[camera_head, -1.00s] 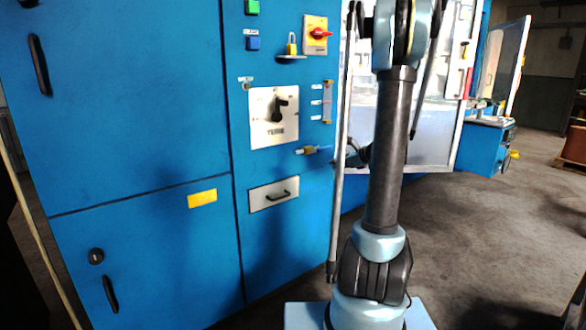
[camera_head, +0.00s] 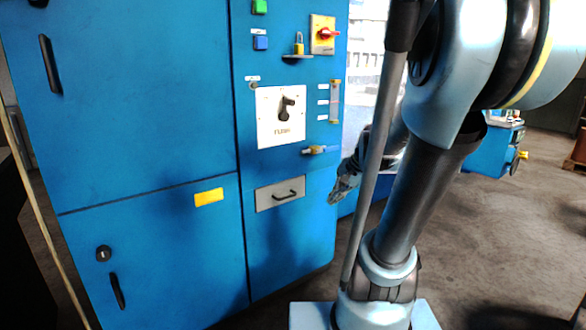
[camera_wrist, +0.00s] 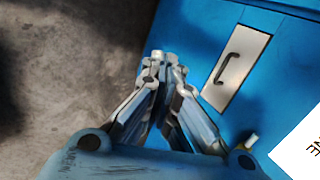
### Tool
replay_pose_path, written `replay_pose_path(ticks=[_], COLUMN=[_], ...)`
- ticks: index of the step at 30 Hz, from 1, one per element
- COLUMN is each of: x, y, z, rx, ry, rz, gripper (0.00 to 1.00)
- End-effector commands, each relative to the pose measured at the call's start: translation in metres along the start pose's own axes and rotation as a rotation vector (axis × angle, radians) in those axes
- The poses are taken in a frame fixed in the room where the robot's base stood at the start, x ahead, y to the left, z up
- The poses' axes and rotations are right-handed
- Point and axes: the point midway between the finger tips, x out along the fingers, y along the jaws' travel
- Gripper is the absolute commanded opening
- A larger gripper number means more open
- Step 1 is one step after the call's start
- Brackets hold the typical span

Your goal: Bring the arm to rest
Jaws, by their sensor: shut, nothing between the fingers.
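My gripper (camera_head: 336,197) hangs in the head view at the right edge of the blue cabinet (camera_head: 150,130), pointing down and left. In the wrist view its fingers (camera_wrist: 163,62) are closed together with nothing between them. My arm rises close to the camera on the right in the head view, its lower link leaning right and its elbow large in front. It hides part of the forearm and of the scene behind it. I cannot tell whether the gripper touches the cabinet.
Open concrete floor (camera_head: 482,230) lies to the right.

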Motion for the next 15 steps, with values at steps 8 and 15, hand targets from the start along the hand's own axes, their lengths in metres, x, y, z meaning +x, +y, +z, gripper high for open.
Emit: replay_pose_path(ticks=[8, 15], x=[-0.009, -0.013], y=[0.063, 0.118], z=[0.042, 0.066], rx=[-0.354, -0.648], ry=[0.016, 0.007], rz=[0.156, 0.292], gripper=[0.00, 0.00])
